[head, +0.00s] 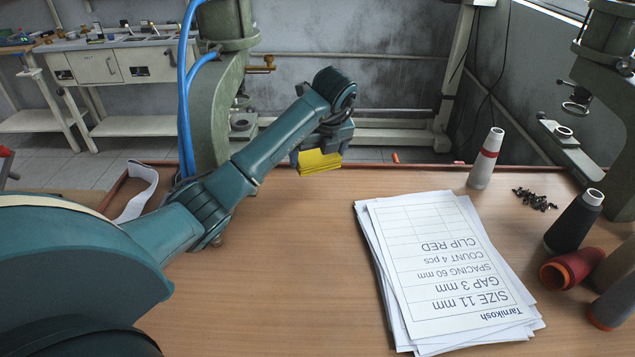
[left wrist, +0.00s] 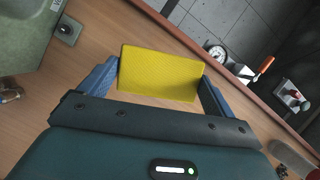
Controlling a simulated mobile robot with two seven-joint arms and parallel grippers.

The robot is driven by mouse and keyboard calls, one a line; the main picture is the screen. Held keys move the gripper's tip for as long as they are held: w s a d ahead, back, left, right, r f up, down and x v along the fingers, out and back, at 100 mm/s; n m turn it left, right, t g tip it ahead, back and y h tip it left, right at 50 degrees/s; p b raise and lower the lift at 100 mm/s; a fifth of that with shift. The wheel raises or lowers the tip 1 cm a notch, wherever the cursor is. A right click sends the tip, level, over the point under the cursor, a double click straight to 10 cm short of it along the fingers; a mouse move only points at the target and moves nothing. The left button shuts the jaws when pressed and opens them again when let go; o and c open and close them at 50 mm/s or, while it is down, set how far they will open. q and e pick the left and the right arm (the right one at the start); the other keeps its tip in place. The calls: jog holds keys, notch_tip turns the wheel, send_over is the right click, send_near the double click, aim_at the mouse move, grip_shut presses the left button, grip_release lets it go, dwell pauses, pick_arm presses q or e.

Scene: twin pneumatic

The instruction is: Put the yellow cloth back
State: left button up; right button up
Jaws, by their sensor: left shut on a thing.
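The yellow cloth (head: 319,161) is a small flat folded piece, held near the back edge of the wooden table in the head view. In the left wrist view the yellow cloth (left wrist: 161,74) spans the gap between two blue fingers. My left gripper (head: 322,153) is shut on the cloth; it also shows in the left wrist view (left wrist: 160,86). The cloth looks held above the tabletop, though the exact height is hard to tell. My right gripper is not in view.
A stack of printed papers (head: 440,265) lies on the table (head: 290,290). Thread cones, including a white one (head: 486,160) and a dark one (head: 574,224), stand at the right. Green presses rise at the back left (head: 213,100) and right (head: 605,75). The table's middle is clear.

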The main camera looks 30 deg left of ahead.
pick_arm(q)
notch_tip(320, 180, down, 2)
jog(key=shift+f+b, duration=0.2)
jog(key=shift+b, duration=0.2)
notch_tip(320, 180, down, 3)
jog(key=shift+f+b, duration=0.1)
jog(key=shift+b, duration=1.15)
jog(key=shift+r, duration=0.2)
jog(key=shift+f, duration=0.15)
jog(key=o, duration=0.7)
jog(key=shift+c, duration=0.2)
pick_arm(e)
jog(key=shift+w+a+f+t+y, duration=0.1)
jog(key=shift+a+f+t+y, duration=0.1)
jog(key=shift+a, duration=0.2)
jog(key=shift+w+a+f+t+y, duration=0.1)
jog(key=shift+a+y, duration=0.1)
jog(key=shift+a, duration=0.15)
